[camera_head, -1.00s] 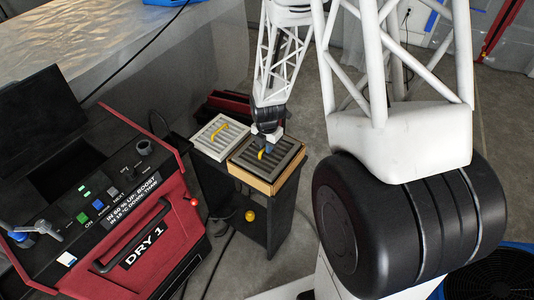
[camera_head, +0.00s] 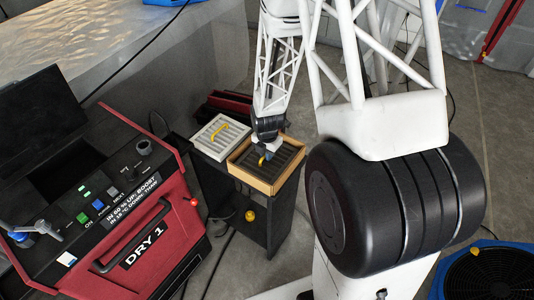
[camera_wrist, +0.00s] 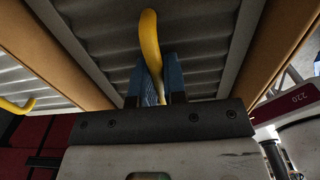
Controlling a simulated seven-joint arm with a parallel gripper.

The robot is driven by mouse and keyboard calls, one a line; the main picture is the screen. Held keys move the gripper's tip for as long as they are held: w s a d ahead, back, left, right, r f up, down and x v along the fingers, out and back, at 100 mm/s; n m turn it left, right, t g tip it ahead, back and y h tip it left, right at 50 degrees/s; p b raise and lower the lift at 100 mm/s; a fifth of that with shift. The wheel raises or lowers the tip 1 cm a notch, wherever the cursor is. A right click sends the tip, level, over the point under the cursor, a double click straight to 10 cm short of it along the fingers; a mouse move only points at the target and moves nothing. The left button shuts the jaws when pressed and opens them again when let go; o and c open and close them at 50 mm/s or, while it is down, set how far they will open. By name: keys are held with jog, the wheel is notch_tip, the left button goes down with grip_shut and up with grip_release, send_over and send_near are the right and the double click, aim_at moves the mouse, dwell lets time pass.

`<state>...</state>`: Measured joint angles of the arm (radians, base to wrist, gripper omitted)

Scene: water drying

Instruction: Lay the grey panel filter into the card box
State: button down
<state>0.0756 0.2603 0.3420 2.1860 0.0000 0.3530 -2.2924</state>
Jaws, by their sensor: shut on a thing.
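The grey panel filter (camera_head: 286,156), dark and slatted with a yellow strap handle, lies inside the open card box (camera_head: 252,179) on the black cabinet. The box's rim stands around it. My gripper (camera_head: 265,153) is over the filter's middle, shut on the yellow handle. In the wrist view the blue fingers of my gripper (camera_wrist: 160,82) sit on both sides of the yellow handle, with the filter's grey slats (camera_wrist: 205,50) behind and brown box walls (camera_wrist: 268,45) at both sides. Whether the filter touches the box floor is hidden.
A pale panel filter (camera_head: 212,141) with a yellow handle lies just left of the box on the same cabinet (camera_head: 254,215). A red case (camera_head: 230,103) is behind. The red DRY 1 machine (camera_head: 130,245) stands at left, a blue fan (camera_head: 490,272) at lower right.

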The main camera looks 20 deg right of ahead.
jog(key=shift+f, duration=0.1)
jog(key=c, duration=1.2)
grip_release()
jog(key=shift+o, duration=0.2)
notch_tip(320, 180, up, 12)
jog(key=shift+r, duration=0.2)
